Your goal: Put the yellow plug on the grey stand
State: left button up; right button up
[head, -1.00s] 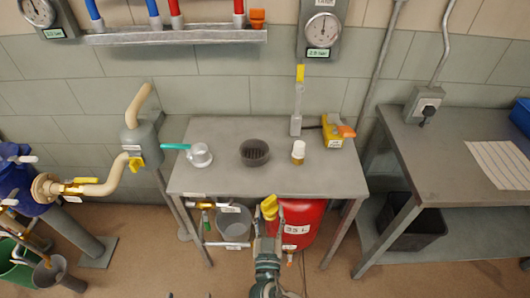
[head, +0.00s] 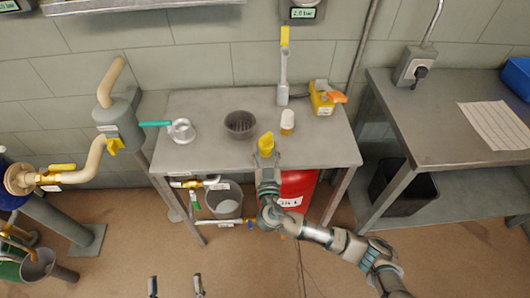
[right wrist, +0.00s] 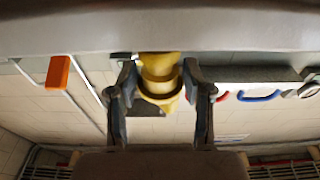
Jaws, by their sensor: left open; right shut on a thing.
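The yellow plug (head: 266,142) is in my right gripper (head: 266,158), which is shut on it. In the head view it overlaps the front part of the grey table, right of centre. In the right wrist view the plug (right wrist: 159,80) sits between the two fingers. A dark grey, round, open-topped piece (head: 240,124) stands on the table, behind and left of the plug. A tall grey upright with a yellow top (head: 283,68) is at the table's back; I cannot tell which is the stand. My left gripper (head: 175,287) is open and empty at the bottom edge.
On the table (head: 200,98) are a clear pot with a teal handle (head: 182,131), a small white-capped jar (head: 287,122) and a yellow box with an orange part (head: 322,97). A bucket (head: 224,200) and red tank (head: 297,188) are below. A second table is right.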

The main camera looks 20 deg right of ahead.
jog(key=shift+w+f, duration=0.1)
jog(key=shift+f, duration=0.85)
pick_arm(q)
jog(key=shift+s+r+t, duration=0.3)
jog(key=shift+r+t, duration=0.1)
jog(key=shift+t, duration=0.1)
pick_arm(e)
jog(key=shift+r, duration=0.15)
pick_arm(q)
jog(key=shift+s+r, duration=0.1)
pick_arm(e)
jog(key=shift+f, duration=0.25)
jog(key=o, duration=1.1)
jog(key=shift+r, duration=0.1)
pick_arm(q)
jog(key=shift+r, duration=0.1)
pick_arm(e)
jog(key=shift+o, duration=0.2)
